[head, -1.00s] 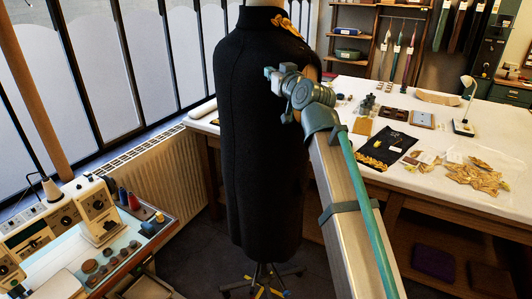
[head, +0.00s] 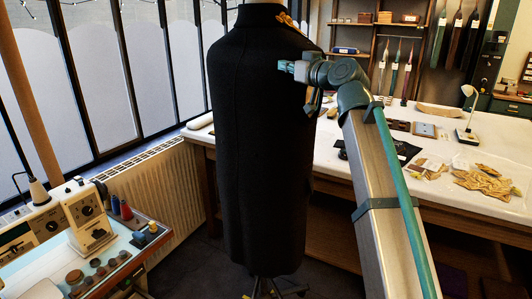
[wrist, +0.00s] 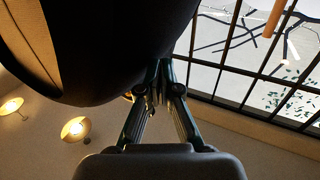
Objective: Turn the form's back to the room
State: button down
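The form (head: 262,150) stands upright in a long black coat with a high collar, near the middle of the head view. Its plain, seamed side faces the camera. A little gold trim (head: 286,19) shows at the top right shoulder. My gripper (head: 286,65) is at the form's upper right, in front of the coat near shoulder height. In the wrist view, the gripper's fingers (wrist: 161,68) are drawn together close to the dark form (wrist: 120,45). I see no cloth clearly held between them. Whether the tips touch the coat is hard to tell.
A white work table (head: 385,165) with gold trims and tools stands behind and right. A sewing machine (head: 85,215) and spools are at lower left. A radiator (head: 165,200) runs under the windows. The form's wheeled stand (head: 270,288) is partly cut off below.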

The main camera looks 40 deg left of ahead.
jog(key=w+b, duration=0.1)
jog(key=b, duration=0.1)
jog(key=w+d+n+g+b, duration=0.1)
jog(key=w+b, duration=0.1)
jog(key=w+g+b, duration=0.1)
jog(key=b, duration=0.1)
jog(key=shift+w+d+f+n+y, duration=0.1)
jog(key=shift+w+d+n+y, duration=0.2)
jog(key=shift+w+d, duration=0.1)
jog(key=shift+w+d+g+b, duration=0.15)
jog(key=shift+w+g+b, duration=0.05)
jog(key=shift+g+b, duration=0.25)
jog(key=shift+d+n+g, duration=0.1)
jog(key=shift+n+g, duration=0.15)
jog(key=shift+n, duration=0.05)
jog(key=shift+w+d+f+b, duration=0.1)
jog(key=shift+w+d+b, duration=0.2)
jog(key=shift+w, duration=0.55)
jog(key=shift+w+d+r+b, duration=0.1)
jog(key=shift+w+b, duration=0.3)
jog(key=shift+w, duration=0.4)
jog(key=shift+w+d+f+b, duration=0.15)
jog(key=shift+w+b, duration=0.2)
jog(key=shift+w, duration=0.5)
